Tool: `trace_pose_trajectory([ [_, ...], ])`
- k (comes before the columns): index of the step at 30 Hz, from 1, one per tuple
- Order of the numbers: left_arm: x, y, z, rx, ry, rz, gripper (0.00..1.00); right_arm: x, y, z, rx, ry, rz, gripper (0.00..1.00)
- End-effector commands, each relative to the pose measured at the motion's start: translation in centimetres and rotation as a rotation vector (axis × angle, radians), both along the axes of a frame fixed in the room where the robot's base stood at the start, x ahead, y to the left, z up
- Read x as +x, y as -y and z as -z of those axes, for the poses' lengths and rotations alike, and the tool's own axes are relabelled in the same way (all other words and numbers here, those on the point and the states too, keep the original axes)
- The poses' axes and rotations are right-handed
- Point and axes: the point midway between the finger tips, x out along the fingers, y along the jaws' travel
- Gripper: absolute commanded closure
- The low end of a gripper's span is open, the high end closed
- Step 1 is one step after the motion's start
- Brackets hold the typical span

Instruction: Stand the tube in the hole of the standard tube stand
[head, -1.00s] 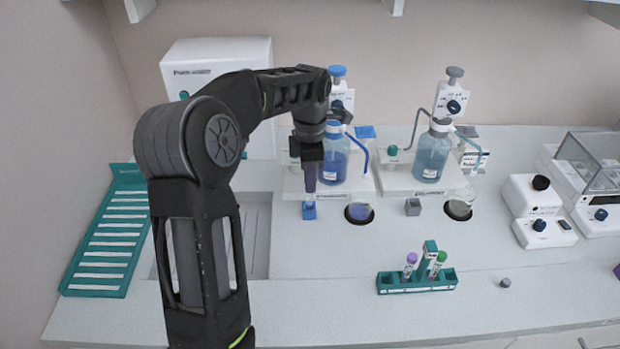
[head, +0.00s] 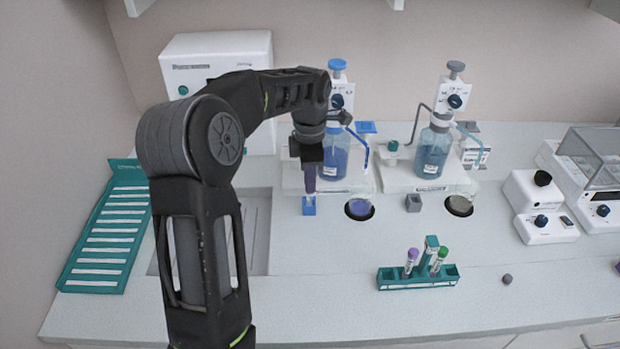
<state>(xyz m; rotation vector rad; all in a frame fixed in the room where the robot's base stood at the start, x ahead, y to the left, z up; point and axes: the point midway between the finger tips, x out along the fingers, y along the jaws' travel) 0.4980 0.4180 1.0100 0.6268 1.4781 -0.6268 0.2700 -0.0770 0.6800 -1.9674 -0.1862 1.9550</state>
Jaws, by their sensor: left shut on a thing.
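My left gripper (head: 310,167) points down at the left dispenser and is shut on a tube (head: 310,184). The tube is upright, with a dark purple upper part. Its lower end is at the top of a small blue block stand (head: 309,207). I cannot tell how far the tube is inside the hole. A similar small grey block stand (head: 413,203) is to the right, empty as far as I can see. Which of the two is the standard stand carries no readable label. My right gripper is not in view.
Bottle dispensers (head: 333,150) and (head: 433,150) stand behind the blocks, with round wells (head: 359,209) beside them. A teal rack (head: 418,283) with two capped tubes stands in front. A balance (head: 590,170) is at right, a slotted teal tray (head: 105,240) at left. Front counter is mostly clear.

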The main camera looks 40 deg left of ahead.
Motion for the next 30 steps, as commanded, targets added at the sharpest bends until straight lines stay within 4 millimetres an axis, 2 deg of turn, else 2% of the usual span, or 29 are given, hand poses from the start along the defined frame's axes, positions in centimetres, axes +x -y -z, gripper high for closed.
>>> trace_pose_trajectory([
  [30,0.0,0.03,1.03,0.0,0.0,0.001,1.0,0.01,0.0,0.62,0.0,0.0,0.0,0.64],
])
